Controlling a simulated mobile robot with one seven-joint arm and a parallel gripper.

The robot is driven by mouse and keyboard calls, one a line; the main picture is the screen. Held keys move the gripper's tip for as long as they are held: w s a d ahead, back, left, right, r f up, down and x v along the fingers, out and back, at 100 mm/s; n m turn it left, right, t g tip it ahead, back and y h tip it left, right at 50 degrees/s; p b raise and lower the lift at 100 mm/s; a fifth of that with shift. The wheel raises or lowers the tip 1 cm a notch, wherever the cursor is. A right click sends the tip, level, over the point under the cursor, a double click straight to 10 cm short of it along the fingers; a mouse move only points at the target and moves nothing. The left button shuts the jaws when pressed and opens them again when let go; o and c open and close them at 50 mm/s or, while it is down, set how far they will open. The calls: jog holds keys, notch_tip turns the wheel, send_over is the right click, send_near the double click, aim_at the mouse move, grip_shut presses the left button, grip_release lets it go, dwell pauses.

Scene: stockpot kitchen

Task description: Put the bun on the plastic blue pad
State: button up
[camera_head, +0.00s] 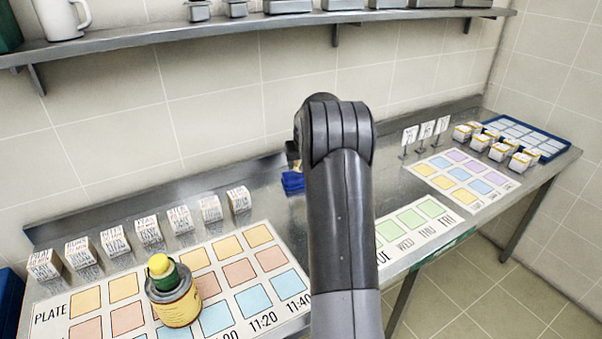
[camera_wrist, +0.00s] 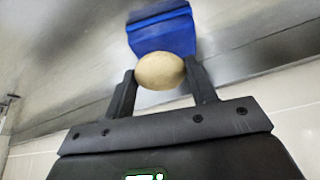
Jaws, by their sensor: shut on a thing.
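The bun (camera_wrist: 161,71) is a tan, rounded shape between the two dark fingers of my gripper (camera_wrist: 163,85) in the wrist view. My gripper is shut on it. The plastic blue pad (camera_wrist: 161,34) is just beyond the bun in that view, and the bun overlaps its near edge. In the head view the blue pad (camera_head: 291,181) lies on the steel counter by the wall, partly hidden by my arm. My gripper is mostly hidden behind my arm there. I cannot tell whether the bun touches the pad.
A yellow-and-green-topped can (camera_head: 176,300) stands on the chart (camera_head: 62,309) at the front left. Several small printed boxes (camera_head: 149,231) line the back left. Sign holders (camera_head: 426,130), more boxes and a blue tray (camera_head: 552,145) are at the right. A shelf (camera_head: 250,24) runs above.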

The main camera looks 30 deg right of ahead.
jog(key=shift+f, duration=1.9)
jog(key=o, duration=1)
jog(key=shift+f, duration=0.1)
jog(key=shift+c, duration=0.2)
